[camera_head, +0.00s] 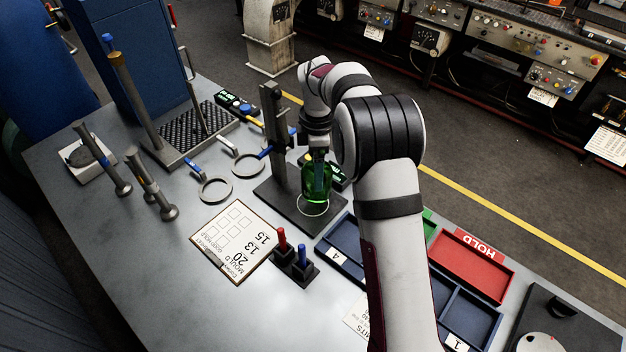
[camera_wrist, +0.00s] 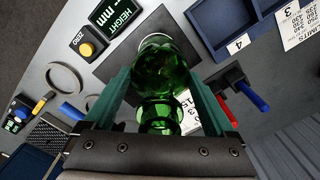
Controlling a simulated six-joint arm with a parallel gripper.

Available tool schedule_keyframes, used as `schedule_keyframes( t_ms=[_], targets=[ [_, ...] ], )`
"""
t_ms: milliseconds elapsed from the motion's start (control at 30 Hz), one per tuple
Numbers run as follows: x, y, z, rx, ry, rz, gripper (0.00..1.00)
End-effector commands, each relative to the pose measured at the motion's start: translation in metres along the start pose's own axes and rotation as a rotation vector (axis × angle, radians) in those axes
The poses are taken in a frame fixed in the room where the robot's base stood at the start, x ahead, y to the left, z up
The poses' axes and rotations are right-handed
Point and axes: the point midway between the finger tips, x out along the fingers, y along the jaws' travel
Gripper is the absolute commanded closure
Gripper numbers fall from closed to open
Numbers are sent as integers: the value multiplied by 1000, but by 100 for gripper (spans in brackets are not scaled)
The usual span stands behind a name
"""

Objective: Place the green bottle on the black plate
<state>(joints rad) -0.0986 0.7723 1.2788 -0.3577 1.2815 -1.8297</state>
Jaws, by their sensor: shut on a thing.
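My gripper (camera_head: 317,170) is shut on the green bottle (camera_head: 316,188), which it holds roughly upright. The bottle is over the black plate (camera_head: 277,204) at the foot of a dark upright stand. A white ring mark on the plate shows just below the bottle. In the wrist view, the gripper's two green fingers (camera_wrist: 157,78) flank the clear green bottle (camera_wrist: 160,68), and the black plate (camera_wrist: 115,62) lies behind it. I cannot tell whether the bottle's base touches the plate or is slightly above it.
The stand's column (camera_head: 275,125) rises close beside the bottle. A red and blue-handled block (camera_head: 296,265), a clipboard (camera_head: 234,240), blue trays (camera_head: 340,243) and a red HOLD tray (camera_head: 470,266) are nearby. Two ring gauges (camera_head: 215,190) lie to the left.

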Motion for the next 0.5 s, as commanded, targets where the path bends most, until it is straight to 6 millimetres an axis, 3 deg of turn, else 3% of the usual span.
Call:
schedule_keyframes(
  t_ms=[267, 500],
  targets=[
    [42, 3, -9, 2, 0, -2, 100],
    [46, 4, -8, 1, 0, 2, 100]
  ],
)
